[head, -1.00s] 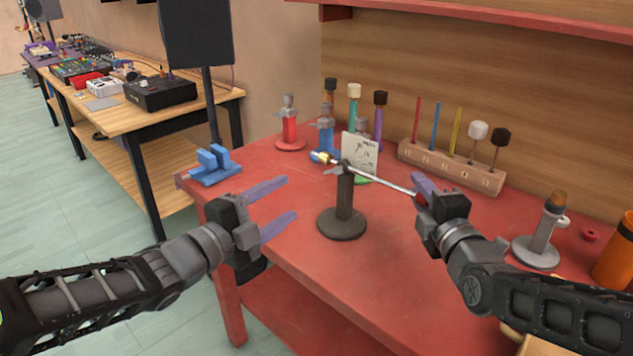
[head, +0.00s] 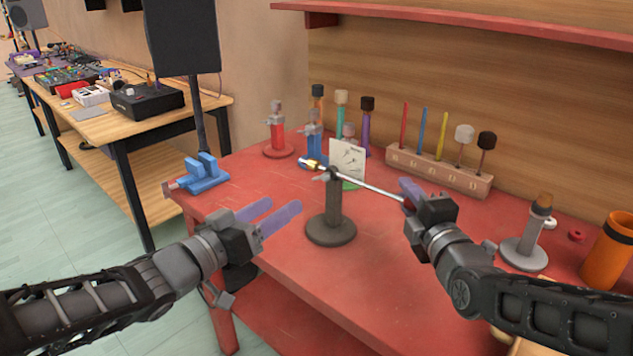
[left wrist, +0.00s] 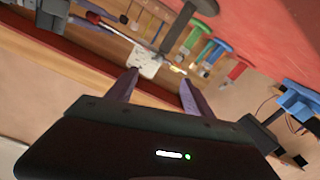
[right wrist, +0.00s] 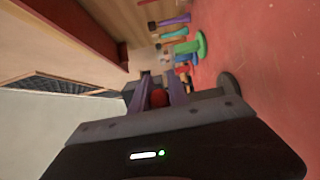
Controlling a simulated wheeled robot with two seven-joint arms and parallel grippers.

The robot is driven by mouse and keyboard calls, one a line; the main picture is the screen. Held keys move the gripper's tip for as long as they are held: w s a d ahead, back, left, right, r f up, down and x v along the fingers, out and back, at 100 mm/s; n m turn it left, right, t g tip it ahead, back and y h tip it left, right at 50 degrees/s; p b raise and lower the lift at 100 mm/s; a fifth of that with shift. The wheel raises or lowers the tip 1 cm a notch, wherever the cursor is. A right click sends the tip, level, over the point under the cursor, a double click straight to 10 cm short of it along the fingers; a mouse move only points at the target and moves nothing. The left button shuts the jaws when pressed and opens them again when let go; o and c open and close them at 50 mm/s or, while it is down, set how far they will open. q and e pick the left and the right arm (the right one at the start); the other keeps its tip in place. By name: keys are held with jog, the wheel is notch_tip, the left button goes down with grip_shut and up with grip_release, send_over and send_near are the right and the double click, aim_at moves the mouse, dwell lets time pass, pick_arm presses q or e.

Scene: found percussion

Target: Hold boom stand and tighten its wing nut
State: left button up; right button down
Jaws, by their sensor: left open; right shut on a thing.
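The dark grey boom stand (head: 334,212) stands upright on the red table on a round base. A silver boom rod (head: 370,188) with a gold tip crosses its top. A small grey wing-shaped piece (head: 321,178), apparently the wing nut, sticks out left of the clamp. My right gripper (head: 407,196) is shut on the rod's right end; a red part (right wrist: 158,97) shows between its fingers in the right wrist view. My left gripper (head: 286,206) is open and empty, left of the post and below clamp height in the head view. The stand's post (left wrist: 178,28) shows beyond its fingers in the left wrist view.
A white card (head: 347,160) stands behind the rod. Red (head: 277,135) and blue (head: 312,140) stands, several mallets and a wooden rack (head: 440,170) line the back. A blue clamp (head: 203,172) sits at the left edge. A grey stand (head: 525,248) and orange cylinder (head: 608,250) are right.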

aim_at(318, 181)
pick_arm(q)
jog(key=x, duration=1.2)
jog(key=shift+c, duration=0.4)
grip_shut()
dwell(0.3)
